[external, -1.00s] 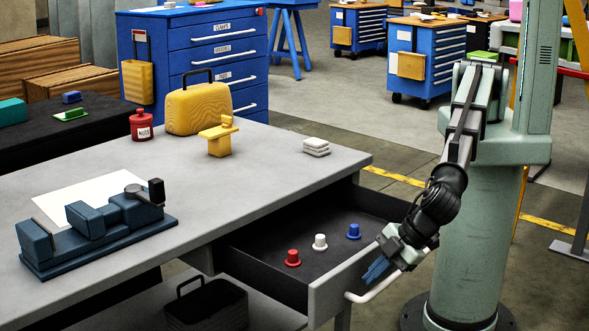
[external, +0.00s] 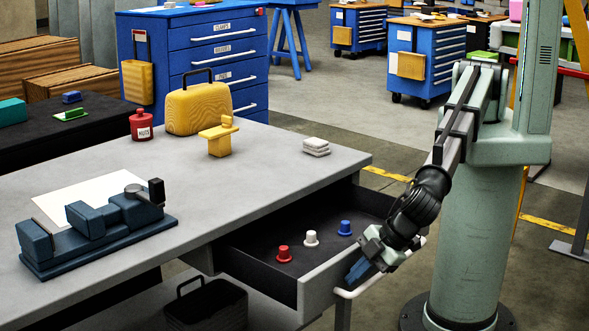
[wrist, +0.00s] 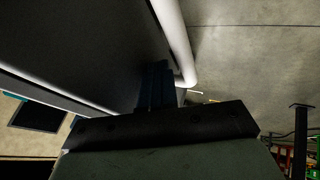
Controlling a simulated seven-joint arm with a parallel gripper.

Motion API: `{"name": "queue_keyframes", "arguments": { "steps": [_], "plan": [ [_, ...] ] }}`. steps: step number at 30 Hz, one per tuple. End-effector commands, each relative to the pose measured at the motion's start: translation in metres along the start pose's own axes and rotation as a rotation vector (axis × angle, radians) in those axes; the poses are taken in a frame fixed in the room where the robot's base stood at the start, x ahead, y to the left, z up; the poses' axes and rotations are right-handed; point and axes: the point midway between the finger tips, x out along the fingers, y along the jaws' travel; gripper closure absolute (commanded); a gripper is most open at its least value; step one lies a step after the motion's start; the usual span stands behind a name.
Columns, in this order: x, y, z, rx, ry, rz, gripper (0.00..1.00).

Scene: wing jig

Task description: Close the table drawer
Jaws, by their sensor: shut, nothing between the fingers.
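The table drawer (external: 316,287) is partly open under the grey table (external: 250,184). Its dark inside holds a red peg (external: 284,253), a white peg (external: 311,238) and a blue peg (external: 345,228). A pale bar handle (external: 372,284) runs along the drawer front, and it also shows in the wrist view (wrist: 174,35). My gripper (external: 357,271) is shut and empty, with its blue fingers at the drawer front beside the handle. In the wrist view the fingers (wrist: 155,87) lie close against the front; exact contact cannot be told.
On the table are a blue vise (external: 100,225), a yellow case (external: 198,107), a red can (external: 141,125), a yellow block piece (external: 219,137) and white pads (external: 316,147). A black bin (external: 207,305) sits below. The floor right of the drawer is clear up to my base.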

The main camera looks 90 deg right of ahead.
Motion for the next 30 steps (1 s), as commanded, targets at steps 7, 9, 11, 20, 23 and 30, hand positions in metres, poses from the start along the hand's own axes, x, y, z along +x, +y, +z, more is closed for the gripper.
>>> {"name": "queue_keyframes", "arguments": {
  "steps": [7, 9, 11, 20, 23, 30],
  "plan": [
    [0.031, 0.059, 0.002, 0.005, -0.002, 0.002, 1.0],
    [0.04, 0.076, 0.002, 0.004, -0.003, 0.002, 1.0],
    [0.047, 0.09, 0.001, 0.004, -0.002, 0.002, 1.0],
    [0.081, 0.151, 0.001, 0.004, -0.002, 0.002, 1.0],
    [0.088, 0.166, 0.0, 0.003, -0.001, 0.001, 1.0],
    [0.1, 0.187, 0.0, 0.001, 0.0, 0.001, 1.0]
  ]
}}
